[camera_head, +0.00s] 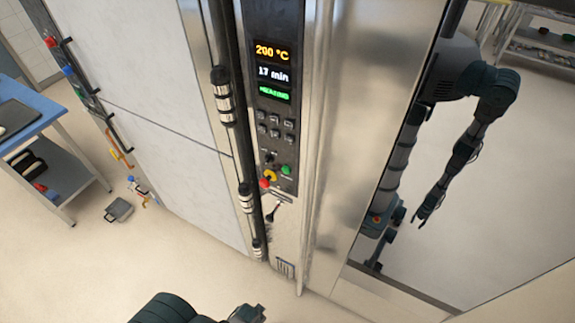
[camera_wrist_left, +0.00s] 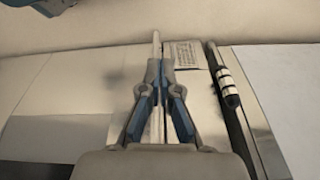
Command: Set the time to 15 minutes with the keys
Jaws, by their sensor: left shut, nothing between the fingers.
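The oven's control panel (camera_head: 275,150) stands upright in the head view. Its display reads 200 °C on top, 17 min (camera_head: 272,73) in the middle, and a green line that appears to read HEATING below. Two rows of small dark keys (camera_head: 275,126) sit under the display; their marks are too small to read. My left gripper (camera_head: 245,313) is at the bottom edge, well below the panel and apart from the keys. In the left wrist view, my left gripper (camera_wrist_left: 160,72) is shut and empty, its fingers pointing away from the camera. My right gripper is not directly in view.
Below the keys are a dark switch, a green button (camera_head: 286,170), a yellow-and-red knob (camera_head: 269,176) and a red one. A vertical dark handle bar (camera_head: 237,140) runs left of the panel. A blue table (camera_head: 40,112) stands far left. A reflective surface at right shows a dark arm.

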